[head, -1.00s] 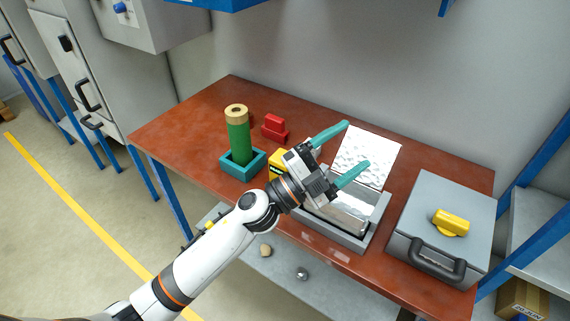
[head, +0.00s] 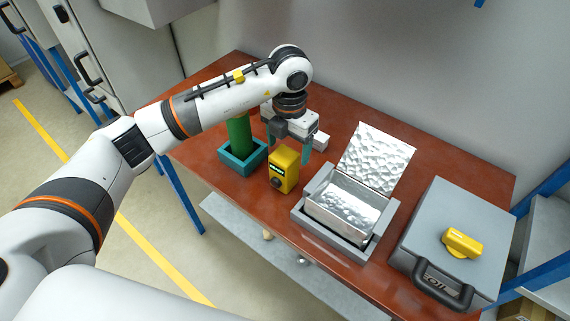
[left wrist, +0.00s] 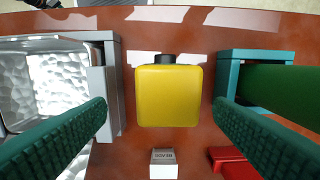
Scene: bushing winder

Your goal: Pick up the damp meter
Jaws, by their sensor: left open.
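The damp meter appears to be the yellow upright box (head: 284,170) with a small display and a dark knob on its front. It stands on the table between the green roll and the grey tray. My left gripper (head: 290,150) is open, pointing down, with its teal fingers just behind and above the meter. In the left wrist view the yellow box (left wrist: 168,95) lies between the two spread fingers (left wrist: 160,108), with clear gaps on both sides. Nothing is held. My right gripper is not in view.
The green roll stands in a teal square holder (head: 232,162) left of the meter. The grey tray (head: 299,213) with a metal-lined box is close on its right. A grey case (head: 430,225) carries a yellow object (head: 462,243). A red block (left wrist: 232,160) and small white block (left wrist: 163,163) lie nearby.

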